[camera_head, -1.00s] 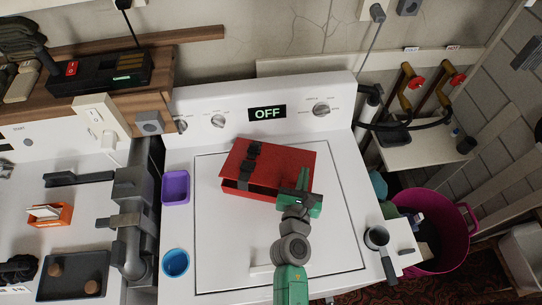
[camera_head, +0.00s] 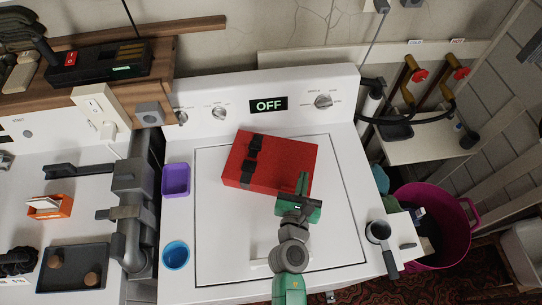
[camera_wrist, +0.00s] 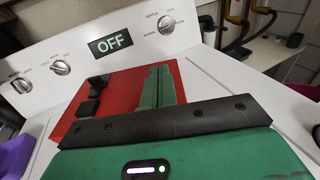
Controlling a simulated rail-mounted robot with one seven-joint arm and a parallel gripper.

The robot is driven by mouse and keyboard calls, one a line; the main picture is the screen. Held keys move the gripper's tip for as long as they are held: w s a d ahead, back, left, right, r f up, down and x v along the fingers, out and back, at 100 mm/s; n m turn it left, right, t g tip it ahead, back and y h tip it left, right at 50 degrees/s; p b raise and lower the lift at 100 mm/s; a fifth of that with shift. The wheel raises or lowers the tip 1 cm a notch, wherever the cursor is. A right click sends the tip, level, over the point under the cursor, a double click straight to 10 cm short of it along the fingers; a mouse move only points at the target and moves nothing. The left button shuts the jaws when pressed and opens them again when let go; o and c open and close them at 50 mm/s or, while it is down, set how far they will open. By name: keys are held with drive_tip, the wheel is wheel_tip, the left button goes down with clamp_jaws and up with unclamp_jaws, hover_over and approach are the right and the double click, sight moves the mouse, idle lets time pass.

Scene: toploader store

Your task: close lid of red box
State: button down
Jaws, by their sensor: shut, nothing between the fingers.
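The red box (camera_head: 268,160) sits on the top of the white washer. Its lid lies down, with no open gap visible along the front edge in the head view. In the wrist view the shut fingers (camera_wrist: 158,87) lie in front of the red lid (camera_wrist: 118,90). Whether they touch the lid, I cannot tell. The gripper body hides part of the front right corner.
A purple tray (camera_head: 176,180) and a blue cup (camera_head: 175,255) stand left of the box.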

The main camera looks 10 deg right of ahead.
drive_tip(key=shift+r+p+v, duration=0.2)
drive_tip(key=shift+p+v, duration=0.1)
drive_tip(key=shift+v, duration=0.7)
drive_tip(key=shift+r+p+v, duration=0.2)
drive_tip(key=shift+p+v, duration=0.05)
drive_tip(key=shift+v, duration=0.75)
drive_tip(key=v, duration=0.7)
drive_tip(key=shift+s, duration=0.35)
drive_tip(key=shift+a, duration=0.15)
